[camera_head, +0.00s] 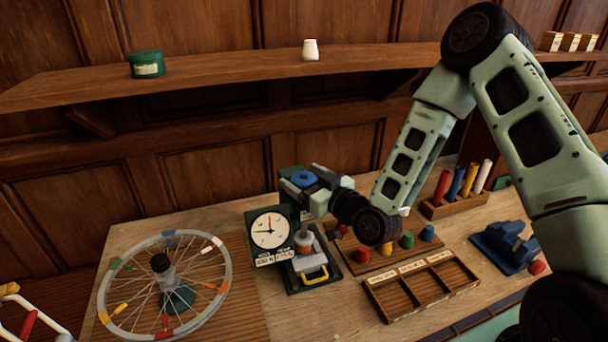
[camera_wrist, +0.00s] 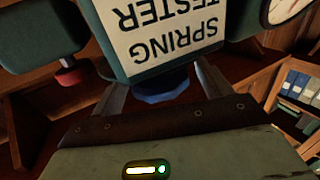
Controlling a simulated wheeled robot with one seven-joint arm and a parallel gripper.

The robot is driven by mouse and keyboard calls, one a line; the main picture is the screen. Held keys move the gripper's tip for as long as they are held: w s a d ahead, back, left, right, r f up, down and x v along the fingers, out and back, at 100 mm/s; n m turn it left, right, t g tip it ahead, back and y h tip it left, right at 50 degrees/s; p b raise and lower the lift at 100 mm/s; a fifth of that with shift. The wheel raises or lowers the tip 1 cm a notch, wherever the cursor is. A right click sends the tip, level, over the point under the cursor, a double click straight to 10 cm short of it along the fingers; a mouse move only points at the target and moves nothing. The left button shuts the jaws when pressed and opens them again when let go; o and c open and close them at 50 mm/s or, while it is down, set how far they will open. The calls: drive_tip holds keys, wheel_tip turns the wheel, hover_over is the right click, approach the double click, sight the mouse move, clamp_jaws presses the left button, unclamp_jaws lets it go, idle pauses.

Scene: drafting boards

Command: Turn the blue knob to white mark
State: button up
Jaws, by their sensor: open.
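In the wrist view, the knob (camera_wrist: 160,88) shows between the two fingers of my gripper (camera_wrist: 161,88), below the "SPRING TESTER" label (camera_wrist: 165,32). The fingers are open; I cannot tell whether either touches the knob. I cannot make out a white mark beside the knob.
A spoked wheel (camera_head: 106,290) stands left of the tester. A board with coloured knobs (camera_head: 362,267), an empty divided wooden tray (camera_head: 404,315) and a blue vise-like block (camera_head: 505,246) lie to the right. A wooden shelf (camera_head: 230,78) runs behind, above the bench.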

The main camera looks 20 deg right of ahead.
drive_tip(key=shift+w, duration=0.15)
drive_tip(key=c, duration=1)
drive_tip(key=shift+f+n+y+b, duration=0.1)
drive_tip(key=shift+n+y+b, duration=0.2)
drive_tip(key=shift+y+b, duration=0.1)
